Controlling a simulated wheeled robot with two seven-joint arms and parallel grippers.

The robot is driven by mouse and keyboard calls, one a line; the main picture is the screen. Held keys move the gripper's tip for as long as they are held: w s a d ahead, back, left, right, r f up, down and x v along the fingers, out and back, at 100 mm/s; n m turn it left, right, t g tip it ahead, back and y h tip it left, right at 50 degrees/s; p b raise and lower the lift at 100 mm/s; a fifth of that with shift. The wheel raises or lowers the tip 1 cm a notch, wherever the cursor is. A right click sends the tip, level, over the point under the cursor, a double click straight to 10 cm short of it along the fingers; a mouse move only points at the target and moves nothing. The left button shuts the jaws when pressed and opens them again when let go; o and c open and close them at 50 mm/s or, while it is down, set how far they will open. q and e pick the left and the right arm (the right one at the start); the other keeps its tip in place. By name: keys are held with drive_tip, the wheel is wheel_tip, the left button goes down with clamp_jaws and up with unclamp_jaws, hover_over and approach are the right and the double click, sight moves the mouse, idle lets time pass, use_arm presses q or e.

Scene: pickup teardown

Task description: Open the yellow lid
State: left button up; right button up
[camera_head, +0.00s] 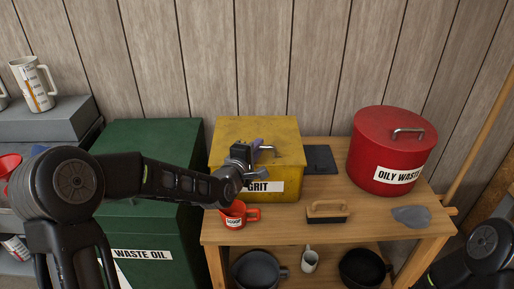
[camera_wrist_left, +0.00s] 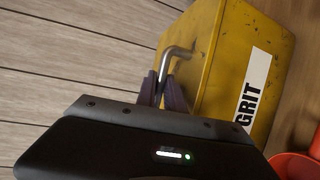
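The yellow box marked GRIT (camera_head: 285,187) stands on the wooden bench, with its yellow lid (camera_head: 285,130) down on top. A bent metal handle (camera_head: 268,149) stands out at the lid's front; it also shows in the left wrist view (camera_wrist_left: 178,51). My left gripper (camera_head: 254,147) reaches in over the box's front. In the left wrist view its purple fingers (camera_wrist_left: 163,92) are close together with the handle's bar between them, and they look shut on it. The far ends of the fingers are partly hidden. My right gripper is out of view; only part of that arm shows at the lower right.
A red mug (camera_head: 234,214) stands just in front of the box, under my left wrist. A brush (camera_head: 327,210), a grey scoop (camera_head: 411,216) and a red OILY WASTE can (camera_head: 392,150) are to the right. The green WASTE OIL bin (camera_head: 150,135) is left.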

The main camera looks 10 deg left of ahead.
use_arm(q)
clamp_jaws()
idle(1.0)
drive_tip(key=shift+r, duration=0.1)
